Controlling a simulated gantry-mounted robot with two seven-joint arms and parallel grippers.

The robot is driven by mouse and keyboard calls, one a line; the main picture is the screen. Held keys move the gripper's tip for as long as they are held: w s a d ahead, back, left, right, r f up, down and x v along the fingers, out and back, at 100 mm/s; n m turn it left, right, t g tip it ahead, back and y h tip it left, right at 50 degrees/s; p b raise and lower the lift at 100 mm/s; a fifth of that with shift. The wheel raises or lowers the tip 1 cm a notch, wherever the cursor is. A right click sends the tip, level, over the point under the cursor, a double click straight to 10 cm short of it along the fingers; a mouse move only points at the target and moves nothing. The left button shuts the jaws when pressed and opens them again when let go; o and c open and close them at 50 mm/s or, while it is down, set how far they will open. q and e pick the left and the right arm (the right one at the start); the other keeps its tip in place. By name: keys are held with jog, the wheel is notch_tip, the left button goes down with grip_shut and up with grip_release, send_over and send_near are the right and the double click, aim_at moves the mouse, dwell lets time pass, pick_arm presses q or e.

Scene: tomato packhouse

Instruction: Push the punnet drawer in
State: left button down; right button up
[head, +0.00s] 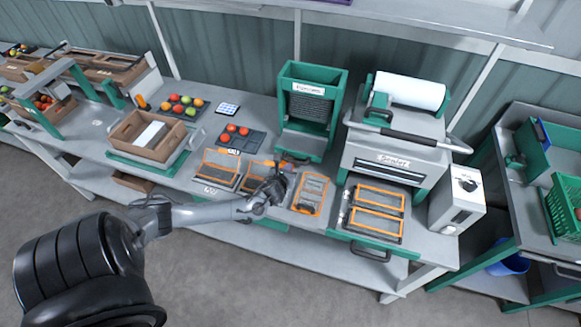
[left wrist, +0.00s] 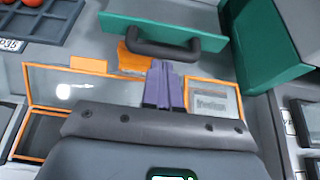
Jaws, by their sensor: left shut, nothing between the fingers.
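The green punnet dispenser (head: 329,86) stands at the back of the bench. A green drawer front (left wrist: 125,27) with a dark bar handle (left wrist: 178,47) shows at the top of the left wrist view. In the head view its low front (head: 300,147) is at the dispenser's foot; how far out it stands, I cannot tell. My left gripper (head: 287,167) is just in front of it. Its purple fingers (left wrist: 164,68) are shut and empty, pointing toward the handle; contact is not clear. My right gripper is out of view.
Orange-framed punnets (head: 311,193) lie on the bench around my left gripper. Right of the dispenser stands a sealing machine (head: 389,158) with a pulled-out green-fronted drawer (head: 341,235) holding two orange frames. A dark tray (head: 249,149) with tomatoes lies to the left.

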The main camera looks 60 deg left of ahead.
aim_at(293, 162)
pick_arm(q)
jog(key=shift+x, duration=1.65)
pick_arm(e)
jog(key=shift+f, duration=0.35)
pick_arm(q)
jog(key=shift+b, duration=0.3)
